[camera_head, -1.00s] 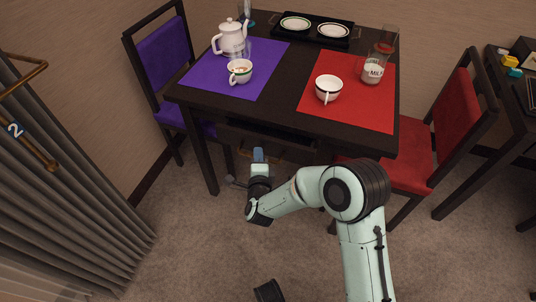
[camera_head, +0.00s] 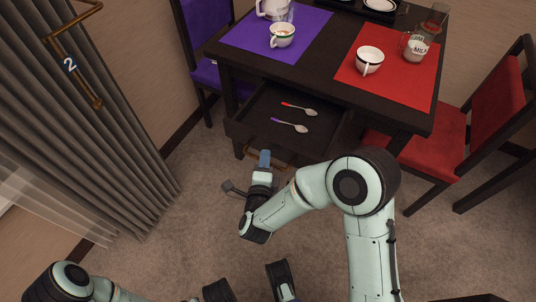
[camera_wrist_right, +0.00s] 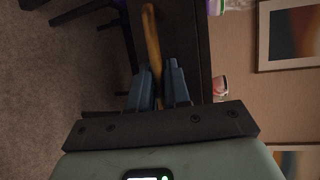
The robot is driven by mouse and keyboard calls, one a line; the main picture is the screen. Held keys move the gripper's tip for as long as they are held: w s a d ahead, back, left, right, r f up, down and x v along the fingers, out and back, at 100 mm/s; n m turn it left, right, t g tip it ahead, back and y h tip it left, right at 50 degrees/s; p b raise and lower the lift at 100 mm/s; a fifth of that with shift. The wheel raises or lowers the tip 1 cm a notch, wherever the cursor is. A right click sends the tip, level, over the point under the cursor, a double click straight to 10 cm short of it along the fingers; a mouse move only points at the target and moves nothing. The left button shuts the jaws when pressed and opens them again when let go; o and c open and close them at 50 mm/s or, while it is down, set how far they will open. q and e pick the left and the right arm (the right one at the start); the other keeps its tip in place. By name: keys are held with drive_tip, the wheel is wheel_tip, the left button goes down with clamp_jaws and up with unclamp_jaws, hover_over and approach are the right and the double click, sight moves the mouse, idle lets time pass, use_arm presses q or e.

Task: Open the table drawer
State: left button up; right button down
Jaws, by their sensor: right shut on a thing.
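The table drawer (camera_head: 256,110) is pulled out from under the dark table (camera_head: 330,52), and its inside shows. A spoon with a red handle (camera_head: 299,109) and a spoon with a purple handle (camera_head: 290,125) lie in it. My right gripper (camera_head: 264,158) is at the drawer front. In the right wrist view its blue fingers (camera_wrist_right: 160,88) are shut on the brass drawer handle (camera_wrist_right: 152,42). The drawer front is seen steeply from above and is partly hidden by my right arm.
A purple mat (camera_head: 277,35) with a cup (camera_head: 282,36) and a red mat (camera_head: 391,70) with a cup (camera_head: 369,59) lie on the table. A red chair (camera_head: 445,130) stands right, a purple chair (camera_head: 200,45) left. Carpet is clear before the drawer.

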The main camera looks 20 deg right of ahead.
idle(0.3)
drive_tip(key=c, duration=1.2)
unclamp_jaws()
drive_tip(key=shift+o, duration=0.2)
drive_tip(key=shift+s+a, duration=0.15)
